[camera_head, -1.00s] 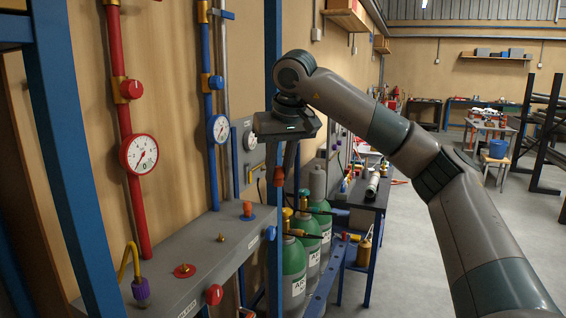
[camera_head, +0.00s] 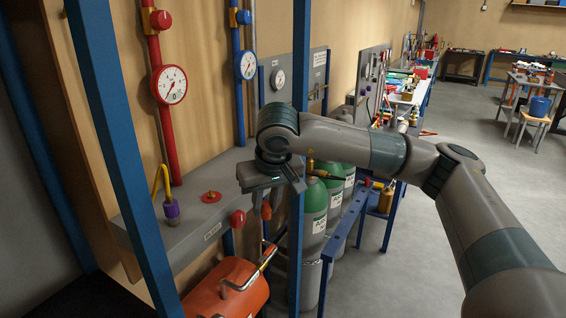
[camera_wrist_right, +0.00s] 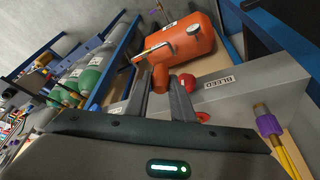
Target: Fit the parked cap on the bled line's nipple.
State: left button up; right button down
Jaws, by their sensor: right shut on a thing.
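My right gripper (camera_head: 268,208) is shut on an orange-red cap (camera_head: 266,211). In the right wrist view the cap (camera_wrist_right: 160,77) sits between the two finger ends. The gripper points down in front of the grey bench's right part. A small brass nipple on a red round base (camera_head: 210,196) stands on the grey bench top (camera_head: 190,206), left of the gripper and apart from it. In the right wrist view its red base (camera_wrist_right: 203,118) is partly hidden by a finger. My left gripper is not in view.
A red knob (camera_head: 237,218) and a label (camera_head: 213,231) are on the bench front. A purple connector with a yellow hose (camera_head: 171,210) stands left of the nipple. Blue posts (camera_head: 121,159) rise in front. Below are an orange tank (camera_head: 228,293) and green cylinders (camera_head: 314,206).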

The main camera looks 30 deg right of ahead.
jog(key=s+a+f+n, duration=0.1)
jog(key=s+a+f, duration=0.6)
jog(key=f, duration=0.3)
jog(key=shift+a+y, duration=0.4)
jog(key=shift+a, duration=0.25)
jog(key=shift+w, duration=0.1)
